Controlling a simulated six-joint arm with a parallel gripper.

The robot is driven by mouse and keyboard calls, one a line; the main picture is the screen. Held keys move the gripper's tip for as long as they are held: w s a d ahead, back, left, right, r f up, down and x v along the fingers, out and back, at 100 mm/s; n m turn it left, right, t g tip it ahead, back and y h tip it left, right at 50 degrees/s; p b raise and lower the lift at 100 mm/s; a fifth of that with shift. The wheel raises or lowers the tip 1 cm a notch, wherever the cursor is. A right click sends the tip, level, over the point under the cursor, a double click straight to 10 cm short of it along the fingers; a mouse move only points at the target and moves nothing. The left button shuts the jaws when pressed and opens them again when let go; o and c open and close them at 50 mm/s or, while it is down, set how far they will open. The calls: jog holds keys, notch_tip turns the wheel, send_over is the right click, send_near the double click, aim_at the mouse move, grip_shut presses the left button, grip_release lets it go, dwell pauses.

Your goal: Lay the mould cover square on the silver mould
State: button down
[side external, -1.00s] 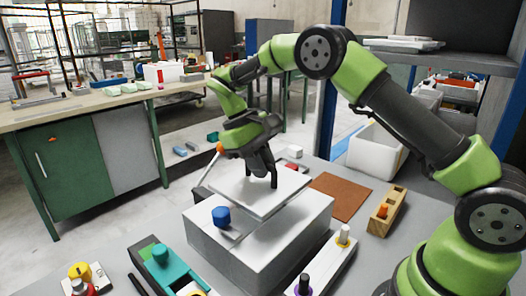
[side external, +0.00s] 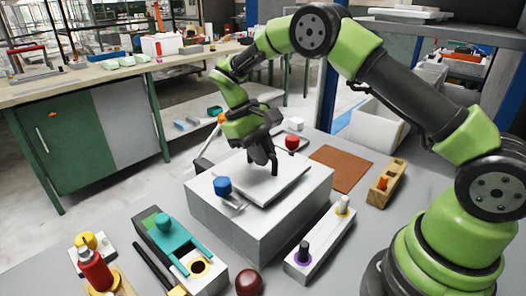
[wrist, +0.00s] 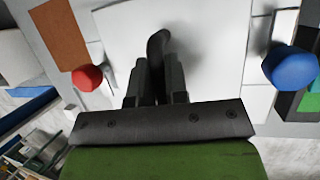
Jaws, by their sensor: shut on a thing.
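The mould cover (side external: 285,183) is a thin pale plate with a dark upright handle. My gripper (side external: 263,168) is shut on that handle; the wrist view shows the curved handle (wrist: 157,48) between my fingers. The silver mould (side external: 245,232) is a large pale block under the cover. The cover lies on it or very slightly above it; I cannot tell which. Strips of the block's top show around the cover. A blue knob (side external: 222,186) stands at its left and a red knob (side external: 292,142) behind it. The wrist view shows the blue knob (wrist: 290,67) right, the red knob (wrist: 87,78) left.
A dark red ball (side external: 249,282) and a red bottle (side external: 94,268) are near the front edge. A brown mat (side external: 341,168) and a wooden holder (side external: 386,188) lie right.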

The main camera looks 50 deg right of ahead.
aim_at(249, 166)
jog(key=shift+f, duration=0.55)
jog(key=c, duration=1.1)
grip_release()
jog(key=shift+o, duration=0.2)
jog(key=shift+v, duration=3.75)
